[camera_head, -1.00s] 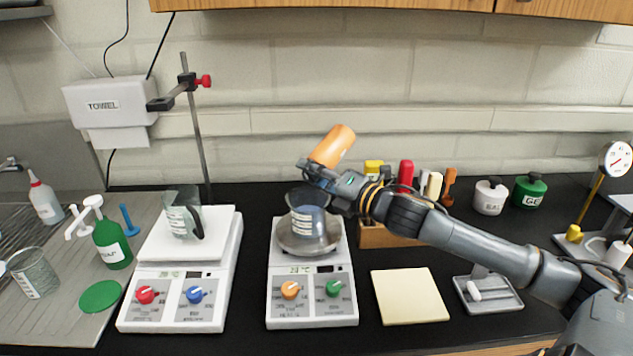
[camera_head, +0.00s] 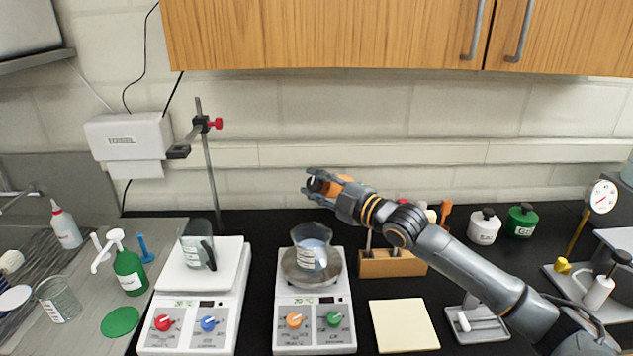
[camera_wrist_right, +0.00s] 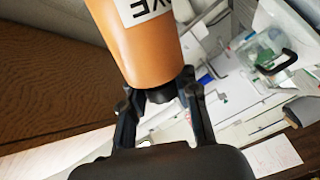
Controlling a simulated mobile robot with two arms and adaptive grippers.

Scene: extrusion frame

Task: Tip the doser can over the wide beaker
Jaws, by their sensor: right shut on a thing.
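The orange doser can (camera_head: 344,179) is in my right gripper (camera_head: 318,186), above the beaker on the right-hand balance. In the head view the fingers and wrist hide much of the can. In the right wrist view the can (camera_wrist_right: 152,48) is tilted, its dark narrow end between the fingers (camera_wrist_right: 162,98) and part of a white label showing. The glass beaker (camera_head: 312,256) stands upright on the round pan, with bluish contents and a label; the can is apart from it. I cannot tell whether anything pours. My left gripper is out of view.
The right-hand balance (camera_head: 315,335) carries the beaker. A second balance (camera_head: 190,335) to its left carries a dark-handled beaker (camera_head: 196,250). A wooden rack (camera_head: 390,265) stands behind my right forearm. A clamp stand (camera_head: 206,165) is behind. Wooden cabinets (camera_head: 380,35) hang above.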

